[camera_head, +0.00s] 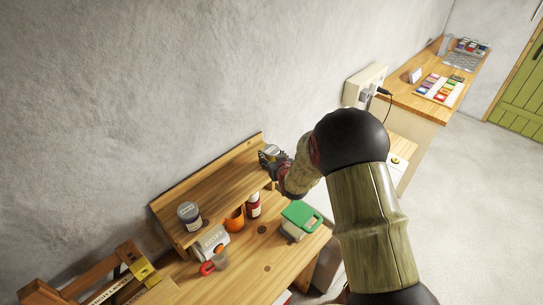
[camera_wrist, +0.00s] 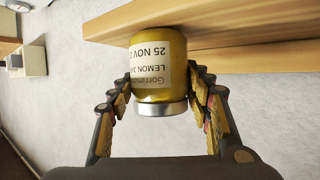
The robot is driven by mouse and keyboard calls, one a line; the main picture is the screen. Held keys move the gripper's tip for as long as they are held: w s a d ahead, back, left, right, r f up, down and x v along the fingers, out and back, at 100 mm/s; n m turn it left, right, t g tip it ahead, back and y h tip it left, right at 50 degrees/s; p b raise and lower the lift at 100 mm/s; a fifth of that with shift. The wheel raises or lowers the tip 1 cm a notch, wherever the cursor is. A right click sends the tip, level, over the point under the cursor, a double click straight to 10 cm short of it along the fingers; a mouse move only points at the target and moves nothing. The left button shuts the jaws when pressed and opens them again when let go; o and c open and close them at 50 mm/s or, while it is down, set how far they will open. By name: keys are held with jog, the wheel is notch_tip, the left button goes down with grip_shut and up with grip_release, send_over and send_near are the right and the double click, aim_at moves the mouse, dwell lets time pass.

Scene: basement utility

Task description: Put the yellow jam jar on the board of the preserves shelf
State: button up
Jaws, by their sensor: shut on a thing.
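The yellow jam jar (camera_wrist: 158,75) has a pale label with upside-down print reading LEMON JAM and 25 NOV, and a silver lid at the picture's bottom. My gripper (camera_wrist: 160,98) is shut around it, a finger on each side. In the wrist view the jar's base end overlaps the front edge of a wooden board. I cannot tell if it touches. In the head view my gripper (camera_head: 273,160) is at the right end of the preserves shelf (camera_head: 220,185), and the jar (camera_head: 271,150) shows only as a small, partly hidden patch.
Below are an orange cup (camera_head: 235,220), a red bottle (camera_head: 253,204), a white box (camera_head: 211,241) and a green-topped container (camera_head: 300,215). A wooden crate (camera_head: 90,280) is at lower left.

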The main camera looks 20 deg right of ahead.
jog(key=shift+w+f, duration=0.1)
jog(key=shift+f, duration=0.05)
jog(key=o, duration=1.6)
jog(key=shift+c, duration=0.2)
